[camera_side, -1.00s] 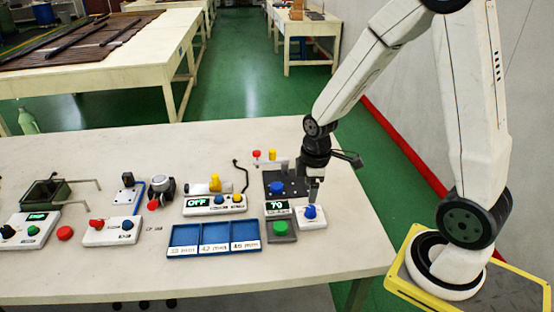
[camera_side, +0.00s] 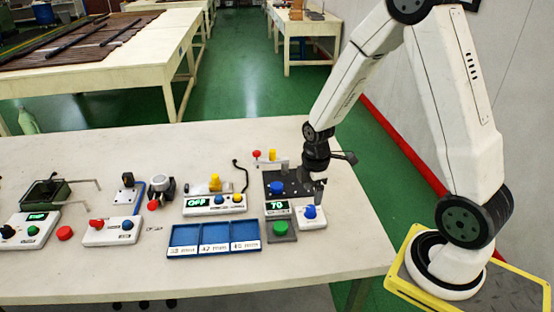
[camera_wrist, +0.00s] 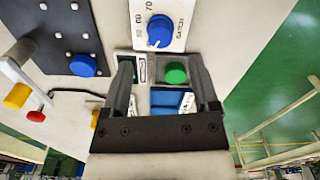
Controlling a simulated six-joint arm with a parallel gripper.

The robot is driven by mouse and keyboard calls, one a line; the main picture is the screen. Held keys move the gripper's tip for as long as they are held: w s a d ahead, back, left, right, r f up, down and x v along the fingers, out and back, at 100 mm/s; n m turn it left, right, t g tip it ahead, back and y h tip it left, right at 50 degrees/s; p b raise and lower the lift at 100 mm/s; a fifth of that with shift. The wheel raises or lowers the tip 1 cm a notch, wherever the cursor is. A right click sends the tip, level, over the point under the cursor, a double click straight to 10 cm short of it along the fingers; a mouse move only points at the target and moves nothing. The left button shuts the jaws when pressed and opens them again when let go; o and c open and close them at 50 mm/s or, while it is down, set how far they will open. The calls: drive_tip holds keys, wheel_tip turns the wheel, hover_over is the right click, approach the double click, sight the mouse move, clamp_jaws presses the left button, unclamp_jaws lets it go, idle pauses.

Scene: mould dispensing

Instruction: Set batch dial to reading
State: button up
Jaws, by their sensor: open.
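The batch dial is a blue knob (camera_side: 310,212) on a white box at the right of the bench. It also shows in the wrist view, with its blue knob (camera_wrist: 160,30) upright on a panel lettered BATCH, with the numbers 60 and 70 beside it. A small display (camera_side: 278,207) to the left of the dial reads 70. My gripper (camera_side: 319,192) is open and empty, close above and behind the dial. In the wrist view my gripper's spread fingers (camera_wrist: 165,70) are apart from the knob, which lies beyond the fingertips.
A green button (camera_side: 281,228) on a grey box stands left of the dial. A dark plate with a blue knob (camera_side: 277,188) lies behind it. The bench front right is clear.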

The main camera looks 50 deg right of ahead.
sight(311, 207)
drive_tip(key=shift+f, duration=3)
clamp_jaws()
